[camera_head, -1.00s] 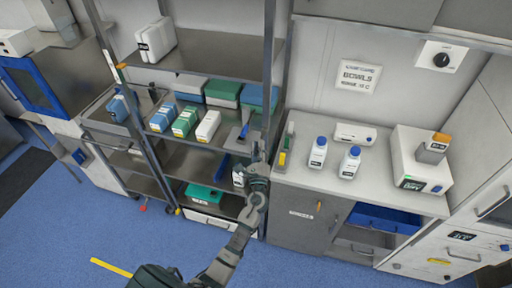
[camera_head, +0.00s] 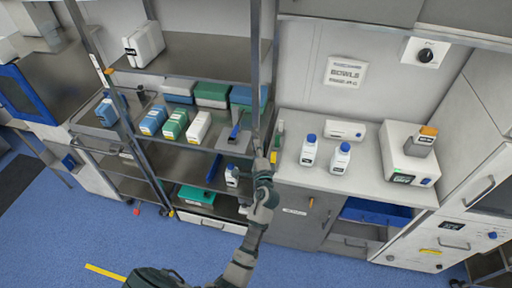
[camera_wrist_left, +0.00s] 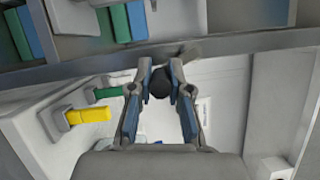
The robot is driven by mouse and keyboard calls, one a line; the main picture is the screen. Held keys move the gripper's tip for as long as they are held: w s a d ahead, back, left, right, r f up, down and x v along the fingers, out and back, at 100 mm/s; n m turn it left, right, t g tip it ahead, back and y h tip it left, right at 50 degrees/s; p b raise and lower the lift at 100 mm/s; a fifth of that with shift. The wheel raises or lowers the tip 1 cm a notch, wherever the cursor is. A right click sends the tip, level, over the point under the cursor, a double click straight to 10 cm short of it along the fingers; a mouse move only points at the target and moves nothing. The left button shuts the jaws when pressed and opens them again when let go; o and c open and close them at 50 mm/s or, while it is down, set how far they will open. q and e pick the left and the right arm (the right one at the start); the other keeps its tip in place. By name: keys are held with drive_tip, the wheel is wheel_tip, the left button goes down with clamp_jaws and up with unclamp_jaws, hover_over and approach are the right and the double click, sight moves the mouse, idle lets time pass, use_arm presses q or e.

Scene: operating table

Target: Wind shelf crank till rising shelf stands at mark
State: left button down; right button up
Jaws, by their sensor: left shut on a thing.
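The rack's top shelf (camera_head: 195,56) carries white containers, and a small orange tab (camera_head: 109,71) shows at its left front corner. A pale strip with an orange part (camera_head: 97,64) is on the left post just beside it; I cannot tell the exact level between them. My left gripper (camera_head: 264,167) is at the right front post of the rack. In the left wrist view my left gripper (camera_wrist_left: 160,84) has its fingers on both sides of a dark round knob (camera_wrist_left: 160,88), apparently the crank's grip. The crank arm is mostly hidden. My right gripper is not in view.
A lower shelf (camera_head: 160,146) holds several blue, green and white boxes (camera_head: 176,122). Right of the rack, a counter (camera_head: 300,182) bears two blue-capped bottles (camera_head: 309,150) and a white device (camera_head: 405,160). Floor in front is clear.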

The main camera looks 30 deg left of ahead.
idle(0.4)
use_arm(q)
drive_tip(key=c, duration=1.1)
unclamp_jaws()
drive_tip(key=v, duration=1.2)
drive_tip(key=shift+f, duration=0.1)
